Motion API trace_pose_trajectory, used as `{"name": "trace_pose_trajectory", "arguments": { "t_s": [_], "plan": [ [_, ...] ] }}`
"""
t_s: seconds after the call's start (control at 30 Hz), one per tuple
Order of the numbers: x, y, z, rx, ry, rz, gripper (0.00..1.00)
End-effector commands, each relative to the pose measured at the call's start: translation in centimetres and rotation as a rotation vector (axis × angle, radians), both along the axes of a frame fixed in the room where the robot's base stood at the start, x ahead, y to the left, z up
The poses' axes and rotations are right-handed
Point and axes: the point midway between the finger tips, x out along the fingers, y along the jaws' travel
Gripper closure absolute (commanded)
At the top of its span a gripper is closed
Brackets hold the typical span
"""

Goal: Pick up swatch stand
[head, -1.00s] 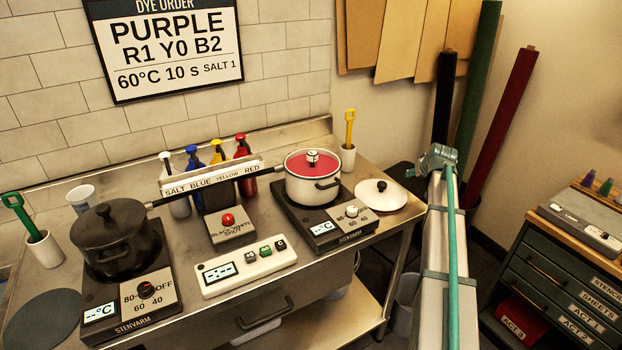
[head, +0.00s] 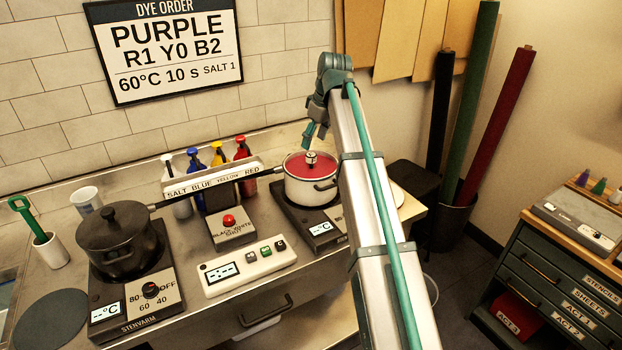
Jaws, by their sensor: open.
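I cannot pick out a swatch stand in the head view. My gripper (head: 315,131) hangs from the raised arm end at the upper middle, fingers pointing down. It is open and appears empty. My arm hides part of the bench's right side, including the yellow-handled tool and most of the white lid.
A black pot (head: 117,238) stands on the left hotplate (head: 132,300). A rack of labelled bottles (head: 213,181), a red-button box (head: 230,228) and a control panel (head: 248,268) fill the middle. A drawer cabinet (head: 560,275) stands right, with dark floor between.

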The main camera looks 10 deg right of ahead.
Motion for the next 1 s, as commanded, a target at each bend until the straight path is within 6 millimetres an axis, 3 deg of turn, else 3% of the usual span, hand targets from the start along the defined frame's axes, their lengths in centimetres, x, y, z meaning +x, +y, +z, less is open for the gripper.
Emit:
{"name": "trace_pose_trajectory", "arguments": {
  "t_s": [0.1,0.37,0.7,0.97,1.0],
  "plan": [
    [0.2,0.3,-1.4,0.0,0.001,0.0,0.36],
    [0.5,0.3,-2.8,0.0,0.002,-0.001,0.36],
    [1.1,0.8,-6.7,0.0,0.002,-0.001,0.36],
    [1.3,0.8,-7.0,0.0,-0.001,-0.001,0.36],
    [1.3,0.8,-7.0,0.0,-0.001,-0.001,0.43]
  ]
}}
